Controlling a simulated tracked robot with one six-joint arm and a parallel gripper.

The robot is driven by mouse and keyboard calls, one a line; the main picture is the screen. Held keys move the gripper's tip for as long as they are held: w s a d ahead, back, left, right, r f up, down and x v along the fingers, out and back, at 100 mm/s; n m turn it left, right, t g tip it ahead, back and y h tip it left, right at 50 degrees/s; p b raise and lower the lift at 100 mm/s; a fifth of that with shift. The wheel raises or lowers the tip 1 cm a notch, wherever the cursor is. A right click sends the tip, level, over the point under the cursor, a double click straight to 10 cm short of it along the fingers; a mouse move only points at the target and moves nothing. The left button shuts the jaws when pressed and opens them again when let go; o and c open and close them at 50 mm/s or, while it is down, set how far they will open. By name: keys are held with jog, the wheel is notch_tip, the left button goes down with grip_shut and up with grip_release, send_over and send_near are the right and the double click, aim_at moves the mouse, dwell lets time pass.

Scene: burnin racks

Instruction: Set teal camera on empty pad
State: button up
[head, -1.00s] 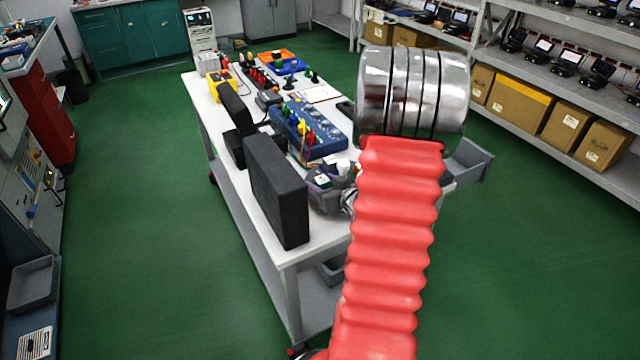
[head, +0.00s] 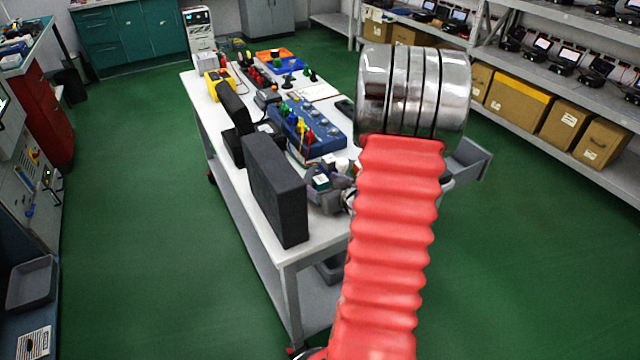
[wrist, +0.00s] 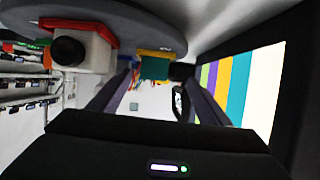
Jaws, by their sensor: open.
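The teal camera (wrist: 155,68) shows in the wrist view with a black lens part (wrist: 182,72) at its right. It meets a yellow patch on a grey round plate (wrist: 130,16); the view looks tipped over. My gripper (wrist: 157,84) is open, its dark fingers on either side of the space in front of the teal camera, not visibly closed on it. A white camera (wrist: 97,52) with a black lens sits on a red patch at the left. In the head view my arm hides most of this area; a small teal part (head: 321,182) shows. I cannot make out an empty pad.
Tall dark panels (head: 275,190) stand along the left table edge. A blue box with coloured knobs (head: 310,130) and a clipboard (head: 315,92) lie farther back. A grey bin (head: 468,160) is at the right. A colour-bar screen (wrist: 240,88) fills the wrist view's right side.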

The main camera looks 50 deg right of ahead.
jog(key=v, duration=1.3)
jog(key=shift+s, duration=0.1)
dwell(0.8)
